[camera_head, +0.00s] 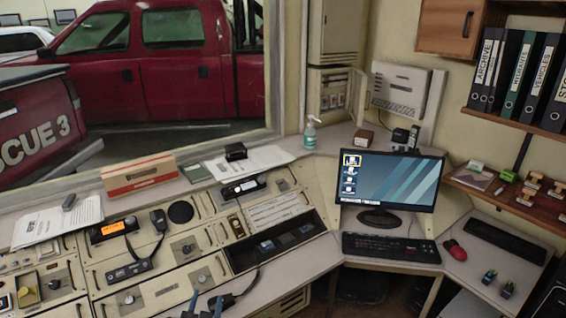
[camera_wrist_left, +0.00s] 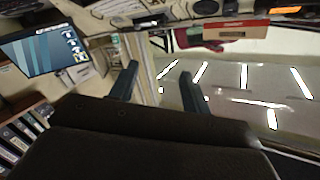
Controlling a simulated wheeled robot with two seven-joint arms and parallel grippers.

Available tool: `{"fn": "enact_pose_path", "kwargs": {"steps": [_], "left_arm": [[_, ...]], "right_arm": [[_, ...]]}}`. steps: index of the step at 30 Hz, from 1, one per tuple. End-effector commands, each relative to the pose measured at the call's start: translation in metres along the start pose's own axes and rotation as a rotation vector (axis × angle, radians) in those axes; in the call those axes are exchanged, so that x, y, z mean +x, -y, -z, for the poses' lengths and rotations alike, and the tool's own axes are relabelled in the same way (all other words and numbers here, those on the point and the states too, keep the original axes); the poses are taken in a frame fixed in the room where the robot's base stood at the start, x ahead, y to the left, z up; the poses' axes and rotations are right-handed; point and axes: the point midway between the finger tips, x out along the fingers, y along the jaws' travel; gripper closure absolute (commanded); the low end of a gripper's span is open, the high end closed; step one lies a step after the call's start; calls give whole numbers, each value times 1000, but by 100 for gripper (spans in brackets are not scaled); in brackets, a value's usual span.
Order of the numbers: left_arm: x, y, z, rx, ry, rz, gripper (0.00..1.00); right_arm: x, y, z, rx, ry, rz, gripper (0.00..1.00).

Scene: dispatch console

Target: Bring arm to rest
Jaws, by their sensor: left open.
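The gripper is open and empty. The rest of the left arm is out of the head view. My right gripper is not in view.
A monitor (camera_head: 390,182), a keyboard (camera_head: 391,247) and a red mouse (camera_head: 455,250) occupy the right desk. A handset (camera_head: 130,270), papers (camera_head: 57,222) and a red-and-cream box (camera_head: 138,174) lie on the left console. Binders (camera_head: 519,75) fill a wall shelf.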

Motion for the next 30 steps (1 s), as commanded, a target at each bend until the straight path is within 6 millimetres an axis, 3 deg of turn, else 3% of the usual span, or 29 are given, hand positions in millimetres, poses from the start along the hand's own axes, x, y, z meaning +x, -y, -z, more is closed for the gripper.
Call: {"fn": "enact_pose_path", "kwargs": {"steps": [5, 11, 17, 20, 23, 26, 30], "left_arm": [[0, -3, -11, 51, 45, -11, 52], [8, -22, -56, 58, 147, -60, 52], [13, -46, -118, 57, 271, -119, 52], [13, -61, -158, 52, 348, -155, 52], [8, -80, -211, 43, 448, -200, 52], [-7, -106, -278, 25, 572, -255, 52], [-43, -142, -376, -13, 755, -330, 52]], "right_arm": [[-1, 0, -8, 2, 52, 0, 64], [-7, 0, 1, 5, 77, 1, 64], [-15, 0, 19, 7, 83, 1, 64], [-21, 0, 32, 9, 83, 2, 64], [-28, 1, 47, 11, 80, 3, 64], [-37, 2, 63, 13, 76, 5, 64], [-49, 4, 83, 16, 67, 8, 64]]}}
